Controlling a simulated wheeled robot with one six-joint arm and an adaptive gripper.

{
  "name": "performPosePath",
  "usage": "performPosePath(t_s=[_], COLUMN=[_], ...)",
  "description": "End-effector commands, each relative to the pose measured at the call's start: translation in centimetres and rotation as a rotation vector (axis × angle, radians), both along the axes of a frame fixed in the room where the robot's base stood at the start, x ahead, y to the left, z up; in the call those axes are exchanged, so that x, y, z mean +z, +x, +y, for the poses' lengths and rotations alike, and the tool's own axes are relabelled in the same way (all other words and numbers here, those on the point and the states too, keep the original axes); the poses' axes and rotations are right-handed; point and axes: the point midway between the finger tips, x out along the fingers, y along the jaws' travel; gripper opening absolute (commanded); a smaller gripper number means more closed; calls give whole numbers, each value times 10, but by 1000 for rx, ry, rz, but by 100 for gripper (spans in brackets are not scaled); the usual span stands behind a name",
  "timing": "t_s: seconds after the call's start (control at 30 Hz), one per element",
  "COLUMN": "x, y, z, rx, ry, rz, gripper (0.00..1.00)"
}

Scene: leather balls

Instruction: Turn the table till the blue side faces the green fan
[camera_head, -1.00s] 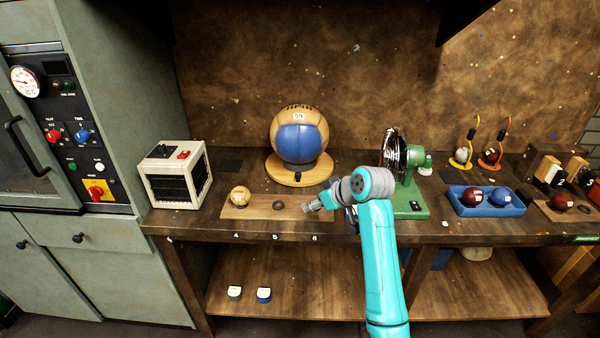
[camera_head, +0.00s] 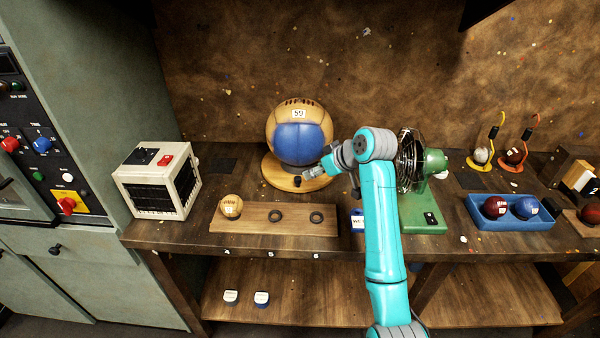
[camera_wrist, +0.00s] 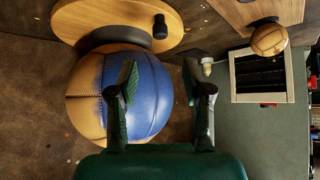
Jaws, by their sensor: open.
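A large tan leather ball (camera_head: 299,112) with a blue panel (camera_head: 298,145) and a 59 label sits on a round wooden turntable (camera_head: 284,181). The blue panel faces the front. A dark knob (camera_head: 297,182) stands at the turntable's front edge; it also shows in the wrist view (camera_wrist: 160,26). The green fan (camera_head: 430,180) stands to the right of the ball. My gripper (camera_head: 310,174) is open and empty, close to the knob and the turntable's right front. In the wrist view my gripper's fingers (camera_wrist: 162,85) are spread in front of the blue panel (camera_wrist: 150,98).
A wooden board (camera_head: 258,219) with a small tan ball (camera_head: 231,206) lies in front of the turntable. A white-cased box (camera_head: 157,180) stands left. A blue tray (camera_head: 511,213) with two balls is right of the fan.

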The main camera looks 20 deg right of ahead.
Motion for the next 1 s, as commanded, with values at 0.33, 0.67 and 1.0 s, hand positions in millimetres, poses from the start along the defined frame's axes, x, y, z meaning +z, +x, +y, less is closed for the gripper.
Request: performPosePath(t_s=[0.33,0.67,1.0], x=[-40,-68,-73], y=[34,61,65], z=[19,32,34], rx=[2,1,1], ry=[1,-1,-1], rz=[4,1,-1], gripper=[50,50,50])
